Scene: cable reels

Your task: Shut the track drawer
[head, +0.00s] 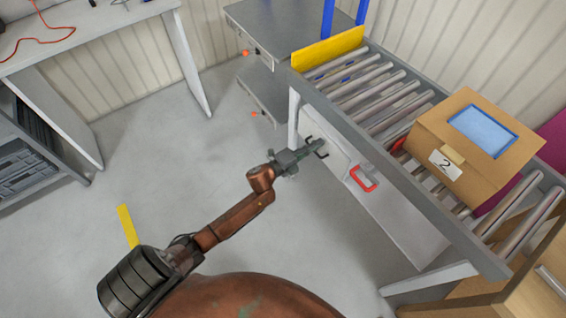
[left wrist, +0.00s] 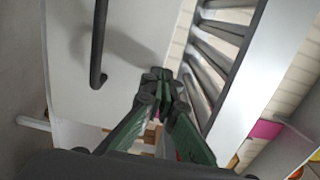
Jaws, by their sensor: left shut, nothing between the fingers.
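The track drawer (head: 400,215) has a pale grey front under the side of the roller track. Its front fills the upper left of the left wrist view (left wrist: 65,70), with a dark bar handle (left wrist: 98,45) on it. My left gripper (head: 318,147) is at the drawer front, by the dark handle, which it partly hides in the head view. In the left wrist view its fingers (left wrist: 162,82) are shut with nothing between them, to the right of the handle. I cannot tell whether they touch the front, or how far out the drawer stands. My right gripper is not in view.
The roller track (head: 375,95) runs above the drawer, with a yellow end plate (head: 328,48) and a cardboard box (head: 470,150) on it. A red handle (head: 363,179) sticks out at its side. A grey cabinet (head: 265,95) stands behind.

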